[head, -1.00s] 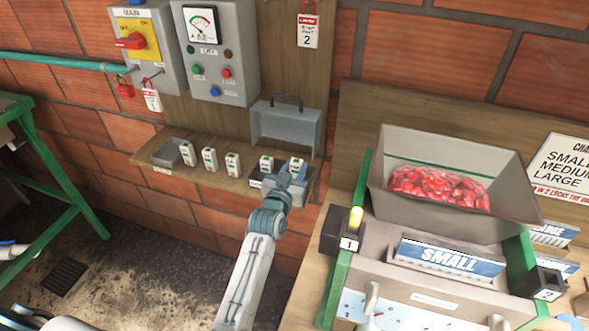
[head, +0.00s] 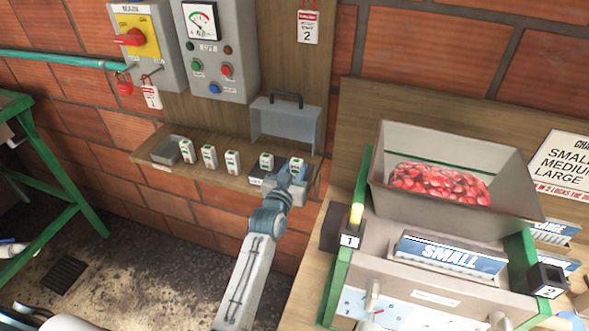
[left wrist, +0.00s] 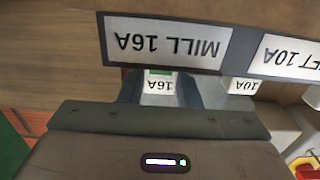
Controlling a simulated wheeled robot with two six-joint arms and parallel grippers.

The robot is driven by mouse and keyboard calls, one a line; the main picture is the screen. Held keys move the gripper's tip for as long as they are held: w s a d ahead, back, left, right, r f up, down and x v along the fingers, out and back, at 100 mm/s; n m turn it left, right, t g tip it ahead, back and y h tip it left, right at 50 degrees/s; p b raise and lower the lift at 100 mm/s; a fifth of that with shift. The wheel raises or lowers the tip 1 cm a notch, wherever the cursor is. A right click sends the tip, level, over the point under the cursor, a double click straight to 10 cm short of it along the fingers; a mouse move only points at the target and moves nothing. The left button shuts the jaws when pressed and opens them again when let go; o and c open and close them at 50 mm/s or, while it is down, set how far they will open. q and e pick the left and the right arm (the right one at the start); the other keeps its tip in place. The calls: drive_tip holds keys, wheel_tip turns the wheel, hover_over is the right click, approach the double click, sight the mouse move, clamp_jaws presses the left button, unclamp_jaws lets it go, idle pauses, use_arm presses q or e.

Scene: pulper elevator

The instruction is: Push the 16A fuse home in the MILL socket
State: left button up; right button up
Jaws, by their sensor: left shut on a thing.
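The 16A fuse (left wrist: 160,85) is white with a green patch and sits between the fingers of my left gripper (left wrist: 160,92). The gripper is shut on it. In the head view the fuse (head: 297,166) stands at the right end of the wooden shelf, at the grey fuse holder, with my left gripper (head: 290,174) right at it. The "MILL 16A" label (left wrist: 166,43) shows upside down in the left wrist view, directly beside the fuse. The socket mouth is hidden, so I cannot tell how deep the fuse sits. My right gripper is not in view.
A 10A fuse (left wrist: 240,86) stands close beside the gripper; it also shows in the head view (head: 266,161). Several spare fuses and a grey tray (head: 174,151) line the shelf (head: 219,180). A raised grey cover (head: 286,125) stands behind. The hopper (head: 455,152) is to the right.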

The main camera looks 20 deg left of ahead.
use_arm(q)
drive_tip(key=shift+f, duration=0.35)
idle(0.6)
drive_tip(key=o, duration=1.2)
